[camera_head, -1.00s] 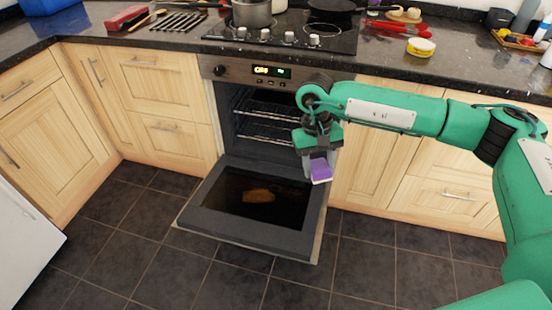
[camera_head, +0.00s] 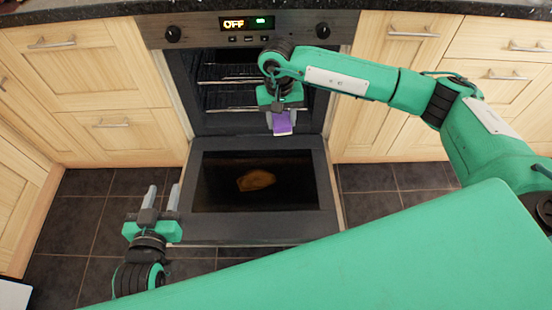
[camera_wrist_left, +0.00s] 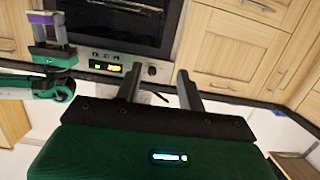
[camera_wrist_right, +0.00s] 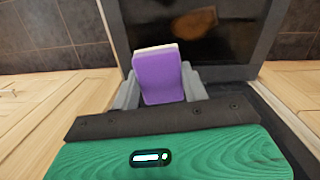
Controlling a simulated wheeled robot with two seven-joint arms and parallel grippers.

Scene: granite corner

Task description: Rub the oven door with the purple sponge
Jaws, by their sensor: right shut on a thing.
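The oven door (camera_head: 328,190) is folded down open, its dark inner glass facing up with a brown stain (camera_head: 256,180) on it. My right gripper (camera_head: 281,118) is shut on the purple sponge (camera_head: 283,124), above the hinge side of the door and apart from the stain. In the right wrist view the sponge (camera_wrist_right: 158,78) sits between the fingers, its pale layer at the far end, with the stain (camera_wrist_right: 195,23) beyond it. My left gripper (camera_head: 162,191) is open and empty by the door's left edge; its parted fingers show in the left wrist view (camera_wrist_left: 160,88).
The oven cavity (camera_head: 225,75) with wire racks is open behind the door. The control panel (camera_head: 250,28) has a lit display and knobs. Wooden cupboards (camera_head: 115,75) flank the oven. Dark floor tiles (camera_head: 370,178) are clear on both sides of the door.

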